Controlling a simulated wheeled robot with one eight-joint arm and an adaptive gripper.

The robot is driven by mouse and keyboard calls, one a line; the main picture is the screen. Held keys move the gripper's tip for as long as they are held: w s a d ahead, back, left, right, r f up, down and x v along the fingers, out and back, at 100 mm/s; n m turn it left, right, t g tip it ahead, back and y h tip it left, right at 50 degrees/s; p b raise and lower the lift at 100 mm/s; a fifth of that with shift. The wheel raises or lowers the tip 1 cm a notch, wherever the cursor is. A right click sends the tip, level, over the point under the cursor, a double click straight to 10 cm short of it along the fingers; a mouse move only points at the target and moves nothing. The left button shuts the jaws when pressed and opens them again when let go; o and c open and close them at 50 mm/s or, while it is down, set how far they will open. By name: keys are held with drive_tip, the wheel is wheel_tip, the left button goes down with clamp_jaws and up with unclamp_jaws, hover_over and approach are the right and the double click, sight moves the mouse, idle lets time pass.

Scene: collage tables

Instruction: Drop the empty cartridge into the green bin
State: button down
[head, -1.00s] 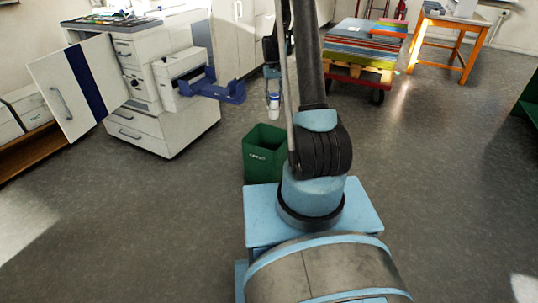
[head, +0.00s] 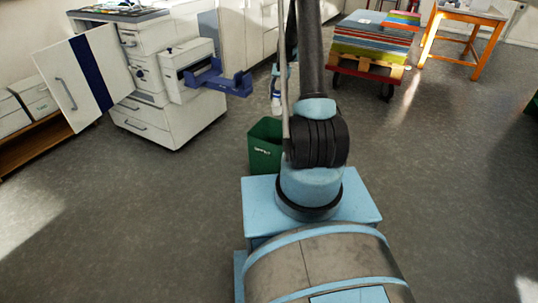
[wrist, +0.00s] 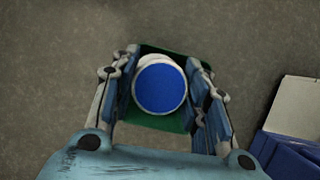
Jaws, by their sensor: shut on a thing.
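The cartridge is a white cylinder (head: 276,104) with a blue round end (wrist: 160,89), which faces the camera in the wrist view. My gripper (wrist: 163,82) is shut on it, with one finger on each side. In the head view my gripper (head: 279,72) is partly hidden behind my arm. The green bin (head: 263,152) stands on the floor, partly hidden by my arm. In the wrist view the green bin (wrist: 147,121) shows behind the cartridge and between the fingers. The cartridge hides most of its inside.
A white printer (head: 170,105) with an open door (head: 72,80) and a blue tray (head: 222,80) stands at the left. A cart with stacked coloured boards (head: 370,45) and an orange table (head: 470,20) stand at the back right. The floor (head: 440,170) is clear at the right.

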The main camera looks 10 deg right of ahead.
drive_tip(key=w+f+m+t, duration=0.3)
drive_tip(key=w+f+m, duration=0.1)
drive_tip(key=f+m, duration=0.4)
drive_tip(key=w+f+m+t+y, duration=0.1)
drive_tip(key=w+f+m+t, duration=0.1)
drive_tip(key=w+f+m, duration=0.3)
drive_tip(key=shift+f+m+t, duration=0.4)
drive_tip(key=shift+f+m, duration=1.45)
drive_tip(key=shift+m, duration=0.05)
drive_tip(key=c, duration=0.8)
unclamp_jaws()
drive_tip(key=shift+c, duration=0.2)
drive_tip(key=shift+d, duration=0.1)
drive_tip(key=v, duration=1.2)
drive_tip(key=shift+d, duration=0.2)
